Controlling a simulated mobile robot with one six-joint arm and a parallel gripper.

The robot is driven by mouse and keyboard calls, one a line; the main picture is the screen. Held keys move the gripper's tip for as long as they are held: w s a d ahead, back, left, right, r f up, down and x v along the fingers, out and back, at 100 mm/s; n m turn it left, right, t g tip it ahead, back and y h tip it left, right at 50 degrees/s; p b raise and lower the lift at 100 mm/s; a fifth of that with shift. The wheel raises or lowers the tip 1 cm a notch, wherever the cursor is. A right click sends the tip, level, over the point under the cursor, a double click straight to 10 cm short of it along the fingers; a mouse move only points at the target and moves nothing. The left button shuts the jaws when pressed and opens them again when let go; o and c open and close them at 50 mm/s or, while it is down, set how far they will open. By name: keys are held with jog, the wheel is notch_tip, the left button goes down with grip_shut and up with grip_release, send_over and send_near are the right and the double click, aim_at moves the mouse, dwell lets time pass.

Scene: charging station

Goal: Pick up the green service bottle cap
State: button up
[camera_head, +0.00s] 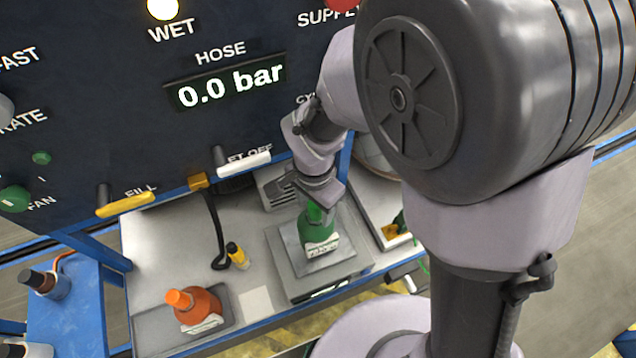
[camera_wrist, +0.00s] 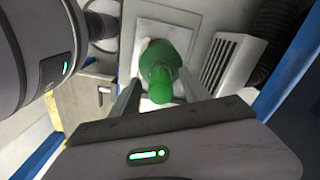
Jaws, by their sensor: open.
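The green service bottle (camera_head: 318,236) stands upright on a grey scale-like platform (camera_head: 285,262) on the bench. Its green cap (camera_head: 314,212) is at the top, just under my gripper (camera_head: 318,192). In the wrist view the green cap (camera_wrist: 160,84) lies between the two fingers of my gripper (camera_wrist: 160,92), with the bottle body behind it. The fingers are open on either side of the cap. I cannot tell whether either finger touches it.
An orange bottle (camera_head: 195,307) stands on a dark pad at front left. A dark control panel (camera_head: 120,90) with yellow (camera_head: 125,205) and white (camera_head: 243,162) levers rises behind. A vented box (camera_wrist: 230,62) is close on the right.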

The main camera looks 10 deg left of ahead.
grip_shut()
jog(key=shift+r, duration=0.1)
